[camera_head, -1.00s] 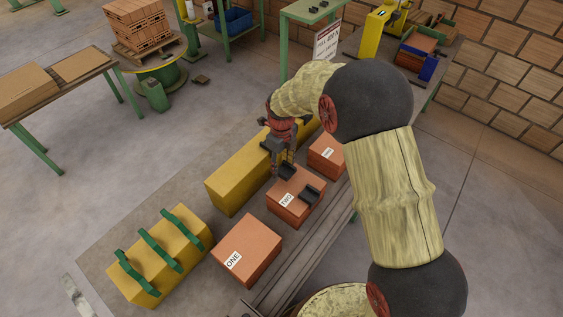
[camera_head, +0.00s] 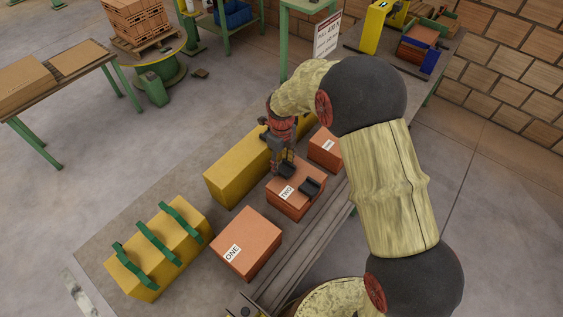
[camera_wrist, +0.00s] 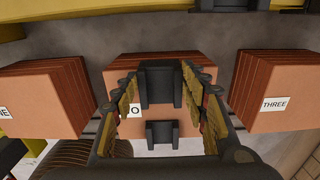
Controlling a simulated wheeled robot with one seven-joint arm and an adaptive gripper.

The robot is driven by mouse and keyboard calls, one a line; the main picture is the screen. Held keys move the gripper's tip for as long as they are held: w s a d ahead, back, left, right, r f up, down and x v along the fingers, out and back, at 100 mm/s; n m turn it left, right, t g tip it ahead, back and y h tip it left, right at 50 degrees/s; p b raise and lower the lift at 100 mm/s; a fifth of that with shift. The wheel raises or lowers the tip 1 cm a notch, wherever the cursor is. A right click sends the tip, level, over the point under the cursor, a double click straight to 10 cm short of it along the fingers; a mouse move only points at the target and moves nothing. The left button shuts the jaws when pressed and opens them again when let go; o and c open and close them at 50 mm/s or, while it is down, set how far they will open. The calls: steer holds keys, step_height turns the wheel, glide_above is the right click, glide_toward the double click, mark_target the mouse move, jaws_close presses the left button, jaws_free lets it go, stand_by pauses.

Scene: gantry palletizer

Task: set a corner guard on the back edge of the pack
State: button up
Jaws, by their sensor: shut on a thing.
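The orange-brown pack marked TWO (camera_head: 289,206) stands on the bench between two similar packs; it also shows in the wrist view (camera_wrist: 190,128). My gripper (camera_head: 282,166) is over the pack's edge on the yellow block's side. In the wrist view its fingers (camera_wrist: 160,75) are shut on a dark corner guard (camera_wrist: 160,92) between them. This guard is at the pack's far top edge; whether it rests fully on the pack I cannot tell. A second dark corner guard (camera_head: 311,188) sits on the pack's opposite edge, also seen in the wrist view (camera_wrist: 162,136).
Pack ONE (camera_head: 247,243) and pack THREE (camera_wrist: 275,90) stand on either side of the pack, with gaps. A long yellow block (camera_head: 235,178) runs close behind. A yellow rack with green straps (camera_head: 160,255) stands at the bench's near left. My arm covers the right side.

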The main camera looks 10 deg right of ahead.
steer(key=shift+f, duration=0.15)
steer(key=shift+f, duration=0.35)
steer(key=shift+f, duration=0.15)
steer(key=o, duration=1)
steer(key=shift+c, duration=0.2)
steer(key=shift+o, duration=0.2)
step_height(320, 180, up, 12)
